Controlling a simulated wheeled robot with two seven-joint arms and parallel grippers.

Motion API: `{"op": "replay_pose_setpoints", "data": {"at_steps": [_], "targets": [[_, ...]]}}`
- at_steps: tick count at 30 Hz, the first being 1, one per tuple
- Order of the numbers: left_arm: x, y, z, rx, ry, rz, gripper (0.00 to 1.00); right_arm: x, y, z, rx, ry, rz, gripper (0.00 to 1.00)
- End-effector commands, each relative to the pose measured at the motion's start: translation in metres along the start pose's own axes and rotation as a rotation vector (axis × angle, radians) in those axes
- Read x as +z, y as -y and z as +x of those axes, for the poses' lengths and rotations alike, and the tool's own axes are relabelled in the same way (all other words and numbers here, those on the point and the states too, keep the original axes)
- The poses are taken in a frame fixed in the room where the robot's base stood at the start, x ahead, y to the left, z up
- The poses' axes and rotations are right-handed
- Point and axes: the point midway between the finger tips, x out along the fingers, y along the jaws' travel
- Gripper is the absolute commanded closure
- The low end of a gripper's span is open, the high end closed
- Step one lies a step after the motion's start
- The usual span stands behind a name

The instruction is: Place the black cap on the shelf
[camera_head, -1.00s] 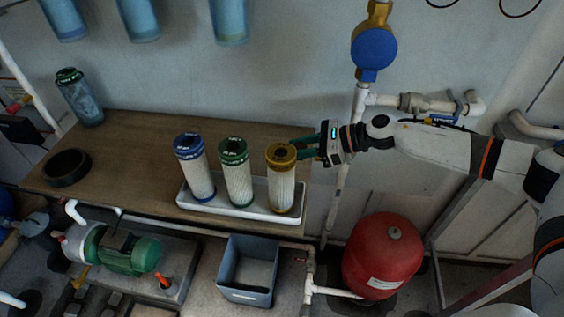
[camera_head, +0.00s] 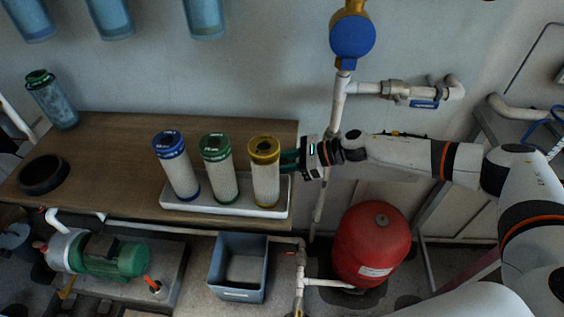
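The black cap (camera_head: 43,174), a thick dark ring, lies flat on the left end of the brown wooden shelf (camera_head: 105,150). My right gripper (camera_head: 290,161) comes in from the right. My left gripper is not in view.
A white tray (camera_head: 226,208) holds the yellow, green-topped (camera_head: 219,168) and blue-topped (camera_head: 176,166) cartridges. A clear bottle (camera_head: 52,99) stands at the back left. Pipes and a red tank (camera_head: 371,243) are at the right. A grey bin (camera_head: 238,267) and a green pump (camera_head: 104,256) sit below.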

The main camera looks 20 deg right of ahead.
Motion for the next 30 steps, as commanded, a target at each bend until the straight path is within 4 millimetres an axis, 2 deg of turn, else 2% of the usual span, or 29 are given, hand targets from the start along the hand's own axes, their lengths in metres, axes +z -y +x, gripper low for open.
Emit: {"op": "replay_pose_setpoints", "data": {"at_steps": [13, 17, 24, 30], "targets": [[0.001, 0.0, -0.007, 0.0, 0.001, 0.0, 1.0, -0.006, 0.0, -0.004, 0.001, 0.001, 0.0, 0.61], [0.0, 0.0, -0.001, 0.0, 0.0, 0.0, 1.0, -0.001, -0.001, -0.026, 0.005, 0.002, 0.001, 0.61], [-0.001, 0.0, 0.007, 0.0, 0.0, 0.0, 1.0, -0.001, -0.001, -0.078, 0.003, 0.002, 0.001, 0.61], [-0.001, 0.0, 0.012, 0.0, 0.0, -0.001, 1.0, -0.002, 0.0, -0.11, 0.001, 0.001, 0.001, 0.61]]}}
